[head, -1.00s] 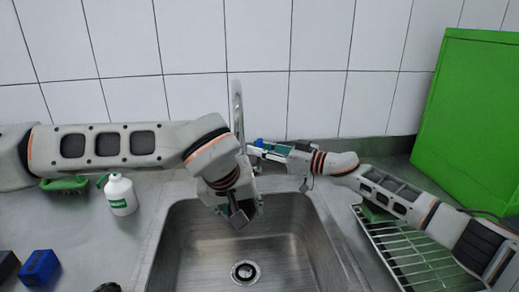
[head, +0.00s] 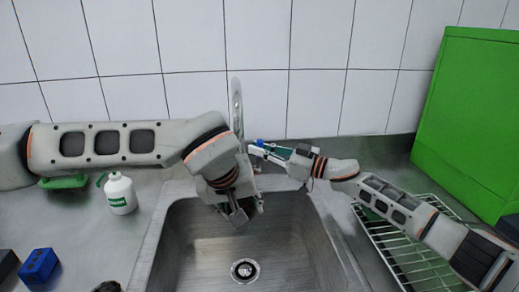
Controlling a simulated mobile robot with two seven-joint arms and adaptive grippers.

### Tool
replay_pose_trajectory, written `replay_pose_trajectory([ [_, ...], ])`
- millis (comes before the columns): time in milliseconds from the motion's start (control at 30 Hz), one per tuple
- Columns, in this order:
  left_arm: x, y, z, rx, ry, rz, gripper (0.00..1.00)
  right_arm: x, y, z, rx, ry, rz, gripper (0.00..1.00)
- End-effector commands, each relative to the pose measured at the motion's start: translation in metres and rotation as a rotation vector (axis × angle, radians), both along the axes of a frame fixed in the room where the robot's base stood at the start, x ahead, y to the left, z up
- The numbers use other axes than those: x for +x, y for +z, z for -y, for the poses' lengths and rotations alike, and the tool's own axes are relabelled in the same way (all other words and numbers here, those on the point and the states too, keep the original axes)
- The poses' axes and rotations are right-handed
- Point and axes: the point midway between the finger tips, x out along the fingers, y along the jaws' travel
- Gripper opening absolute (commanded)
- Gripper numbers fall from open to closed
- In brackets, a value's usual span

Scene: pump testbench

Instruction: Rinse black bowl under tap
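A steel tap (head: 237,105) stands behind the sink (head: 205,262), its lower part hidden by my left arm. A small blue piece (head: 260,142) shows beside it. My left gripper (head: 240,214) points down over the back of the sink; its fingers are partly hidden by its own wrist, and I cannot tell whether it holds anything. My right gripper (head: 262,151) reaches left behind the sink, close to the tap and the blue piece. Its fingers look apart, with nothing clearly held. I cannot make out a black bowl; a dark object (head: 108,287) is cut off at the bottom edge.
A white bottle (head: 120,193) and a green brush-like item (head: 63,182) stand left of the sink. A blue block (head: 40,266) lies at the lower left. A wire rack (head: 400,262) and a large green panel (head: 468,110) are on the right. The front of the sink is clear.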

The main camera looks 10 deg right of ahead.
Motion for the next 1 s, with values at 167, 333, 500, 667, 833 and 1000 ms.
replay_pose_trajectory([
  [167, 0.000, 0.000, 0.000, 0.000, 0.000, 0.001, 0.20, 0.000, 0.000, 0.000, 0.000, 0.000, 0.000, 0.24],
  [333, 0.000, 0.000, 0.000, 0.000, 0.000, 0.001, 0.20, 0.000, 0.000, 0.000, 0.000, -0.001, 0.000, 0.24],
  [500, 0.000, 0.000, 0.000, 0.000, 0.000, 0.001, 0.20, -0.006, -0.001, 0.011, -0.001, -0.002, -0.001, 0.24],
  [667, 0.000, 0.000, 0.000, 0.000, 0.000, 0.001, 0.20, -0.020, -0.004, 0.033, -0.001, -0.002, -0.001, 0.24],
  [833, 0.000, 0.000, 0.000, 0.000, 0.000, 0.001, 0.20, -0.034, -0.005, 0.053, -0.001, -0.001, -0.001, 0.24],
  [1000, 0.000, 0.000, 0.000, 0.000, 0.000, 0.001, 0.20, -0.041, -0.006, 0.062, 0.001, -0.001, -0.002, 0.24],
])
